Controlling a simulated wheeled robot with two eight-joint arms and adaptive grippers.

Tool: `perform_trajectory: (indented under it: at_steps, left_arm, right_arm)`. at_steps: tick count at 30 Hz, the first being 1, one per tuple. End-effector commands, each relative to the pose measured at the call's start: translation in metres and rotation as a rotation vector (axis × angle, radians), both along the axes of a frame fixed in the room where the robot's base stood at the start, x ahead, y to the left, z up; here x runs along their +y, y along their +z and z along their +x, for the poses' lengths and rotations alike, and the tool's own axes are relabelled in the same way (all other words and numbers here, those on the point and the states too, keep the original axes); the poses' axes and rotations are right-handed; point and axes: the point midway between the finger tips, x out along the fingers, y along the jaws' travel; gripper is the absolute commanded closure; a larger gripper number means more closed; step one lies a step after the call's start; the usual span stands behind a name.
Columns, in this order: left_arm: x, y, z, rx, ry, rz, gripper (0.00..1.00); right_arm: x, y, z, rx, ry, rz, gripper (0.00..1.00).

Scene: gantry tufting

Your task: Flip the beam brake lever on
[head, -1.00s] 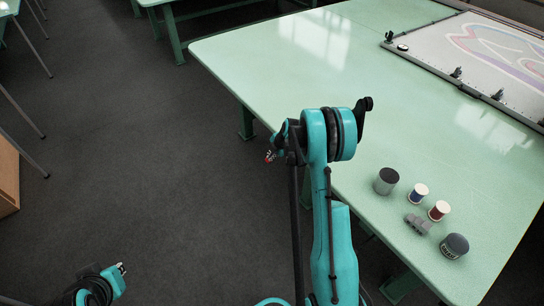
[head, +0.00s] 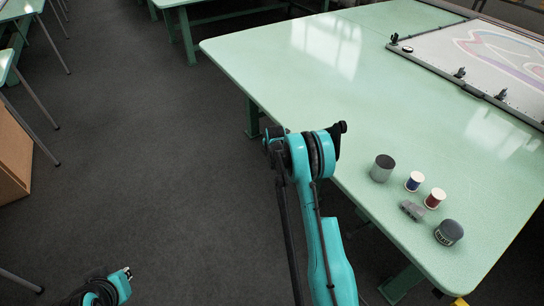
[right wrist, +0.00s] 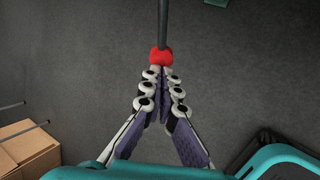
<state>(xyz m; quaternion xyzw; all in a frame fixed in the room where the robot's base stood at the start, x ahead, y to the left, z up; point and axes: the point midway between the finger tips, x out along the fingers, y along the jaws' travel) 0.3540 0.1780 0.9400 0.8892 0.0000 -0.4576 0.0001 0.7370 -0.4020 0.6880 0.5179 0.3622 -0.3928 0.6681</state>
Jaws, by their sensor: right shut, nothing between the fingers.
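In the right wrist view, a red knob (right wrist: 160,56) on a grey rod (right wrist: 163,20) is at the fingertips of my right gripper (right wrist: 159,72). It may be the brake lever, but I cannot tell. The fingers are shut with nothing between them; whether they touch the knob is unclear. In the head view my right arm rises in the middle, and its gripper is hidden. My left gripper (head: 126,273) is at the bottom left, above the floor; its jaw is too small to read. No lever is clear in the head view.
A green table (head: 330,100) fills the right side. A grey pot (head: 382,168), spools (head: 414,181), a small grey part (head: 412,210) and a dark jar (head: 449,232) stand near its edge. A framed cloth (head: 470,65) lies at top right. The dark floor at left is mostly clear.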

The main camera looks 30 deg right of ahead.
Motion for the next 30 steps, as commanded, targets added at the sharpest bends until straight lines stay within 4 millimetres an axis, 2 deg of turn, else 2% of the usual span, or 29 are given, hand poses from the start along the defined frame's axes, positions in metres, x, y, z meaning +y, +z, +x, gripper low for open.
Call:
perform_trajectory:
  at_steps: [5,12,30]
  left_arm:
    - [0.000,-0.009,0.000,0.000,0.000,0.000,1.00]
    - [0.000,-0.011,0.000,0.000,0.000,0.000,1.00]
    - [0.000,-0.012,0.000,0.000,0.000,0.000,1.00]
  right_arm:
    - [-0.006,-0.017,0.000,0.001,-0.002,0.001,1.00]
    - [-0.013,-0.030,0.000,-0.010,0.000,-0.141,1.00]
    - [-0.021,-0.039,0.001,-0.010,-0.001,-0.137,1.00]
